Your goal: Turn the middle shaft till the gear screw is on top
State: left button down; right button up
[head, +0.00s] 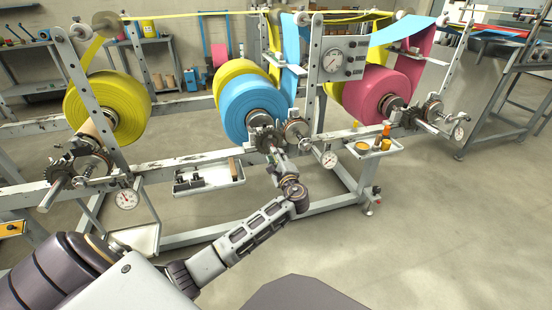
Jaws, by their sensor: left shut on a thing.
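The middle shaft carries a large blue roll (250,103) with a yellow roll behind it. On the shaft's near end sits a dark toothed gear (263,138). The gear screw is too small to make out, so I cannot tell which side it is on. My left gripper (273,150) reaches up to the gear end of the middle shaft and is shut on it. The fingers partly hide the shaft end. My right gripper is not in view.
A round metal hub (296,131) and a dial gauge (328,159) are just right of my gripper. A tray (209,177) hangs at the left. A pink roll (375,93) and a yellow roll (107,106) flank the middle. The floor at the right is clear.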

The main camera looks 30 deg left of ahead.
pick_arm(q)
jog(key=shift+f+n, duration=0.15)
jog(key=shift+n, duration=0.65)
jog(key=c, duration=1.1)
grip_release()
jog(key=shift+c, duration=0.2)
jog(key=shift+s+d, duration=0.1)
jog(key=v, duration=1.1)
jog(key=shift+s+d, duration=0.2)
jog(key=shift+d, duration=0.15)
